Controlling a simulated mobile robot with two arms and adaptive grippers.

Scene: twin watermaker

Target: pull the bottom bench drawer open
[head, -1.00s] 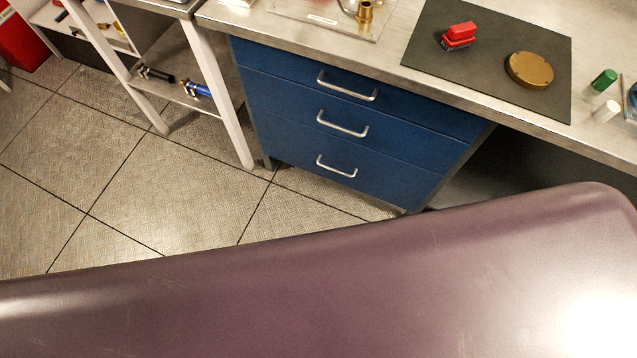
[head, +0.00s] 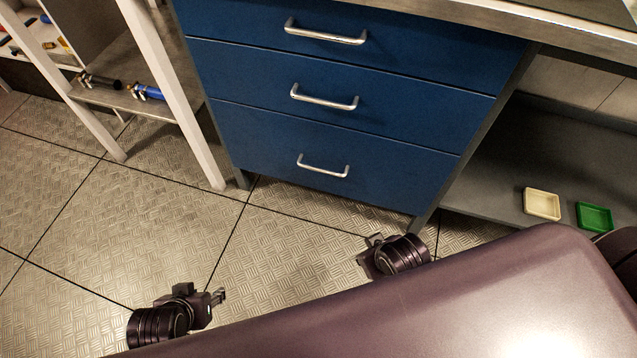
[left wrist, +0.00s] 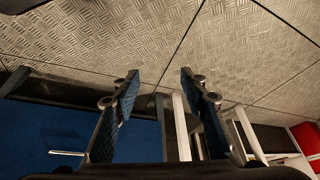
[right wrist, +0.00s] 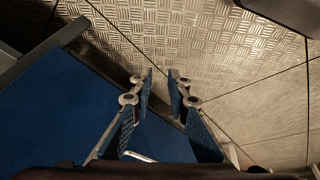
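The blue bottom drawer (head: 260,145) is the lowest of three in the bench and sits flush, shut. Its silver bar handle (head: 322,167) is in clear view. My left gripper (head: 221,296) is open and empty above the floor, below and left of the drawer. My right gripper (head: 368,240) is open and empty below and right of the handle, apart from it. The left wrist view shows wide-spread fingers (left wrist: 158,82). The right wrist view shows fingers with a narrower gap (right wrist: 161,77), and part of a silver handle (right wrist: 138,156) low between them; I cannot tell which drawer's.
The middle drawer (head: 240,85) and top drawer (head: 240,20) are shut above. A pale-legged shelf (head: 170,105) with a blue item (head: 147,92) stands left. Cream (head: 542,204) and green (head: 594,217) trays lie on the lower shelf right. The floor before the drawers is clear.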

